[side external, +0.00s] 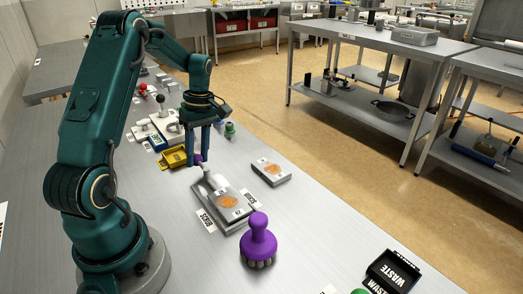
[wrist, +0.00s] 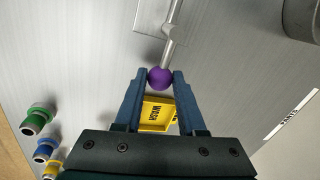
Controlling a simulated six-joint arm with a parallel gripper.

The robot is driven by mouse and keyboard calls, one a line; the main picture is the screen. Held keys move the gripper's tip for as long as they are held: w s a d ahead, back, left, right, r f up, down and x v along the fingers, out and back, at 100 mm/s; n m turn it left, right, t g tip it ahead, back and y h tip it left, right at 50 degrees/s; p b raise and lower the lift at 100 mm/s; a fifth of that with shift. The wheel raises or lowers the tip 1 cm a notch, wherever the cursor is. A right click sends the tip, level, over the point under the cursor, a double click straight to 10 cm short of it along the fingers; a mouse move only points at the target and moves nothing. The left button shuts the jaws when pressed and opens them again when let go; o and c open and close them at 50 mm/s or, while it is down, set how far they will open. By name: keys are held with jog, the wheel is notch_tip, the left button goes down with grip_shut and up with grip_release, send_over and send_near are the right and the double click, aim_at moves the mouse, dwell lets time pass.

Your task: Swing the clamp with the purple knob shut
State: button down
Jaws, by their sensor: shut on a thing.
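The purple knob (wrist: 160,77) sits between my fingertips in the wrist view, at the end of the clamp's thin grey lever (wrist: 173,35). In the side view the knob (side external: 198,158) shows low between my fingers, and the pale clamp (side external: 214,181) is beside a grey block with an orange patch (side external: 230,203). My gripper (side external: 201,158) points down and is shut on the knob; its fingertips also show in the wrist view (wrist: 160,73). The clamp's pivot is too small to make out.
A yellow tray (side external: 174,157) marked WASH is close behind my gripper. A purple-handled brush (side external: 258,240) stands in front of the block, and a second patched block (side external: 271,172) lies to the right. A black WASTE bin (side external: 391,273) is at the front right. Bare table lies between.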

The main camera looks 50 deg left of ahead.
jog(key=c, duration=0.5)
grip_release()
jog(key=shift+w+a+r, duration=0.1)
jog(key=shift+w+r, duration=0.1)
jog(key=shift+r, duration=1.1)
jog(key=shift+w+r, duration=0.2)
jog(key=shift+r, duration=1.05)
jog(key=d+r+m+t+y, duration=0.2)
jog(key=d+r+m+t, duration=0.2)
jog(key=d+r+m, duration=0.55)
jog(key=s+d+m+t, duration=0.1)
jog(key=s+d+m, duration=0.1)
jog(key=d+m, duration=0.1)
jog(key=s+d+f+m+t+h, duration=0.1)
jog(key=s+d+m, duration=0.2)
jog(key=d, duration=0.3)
jog(key=s+d+m+t, duration=0.1)
jog(key=s+d+m, duration=0.2)
jog(key=d+m, duration=0.1)
jog(key=shift+d+f+m+t+h, duration=0.15)
jog(key=shift+f+m+t+h, duration=0.2)
jog(key=shift+m+t, duration=0.1)
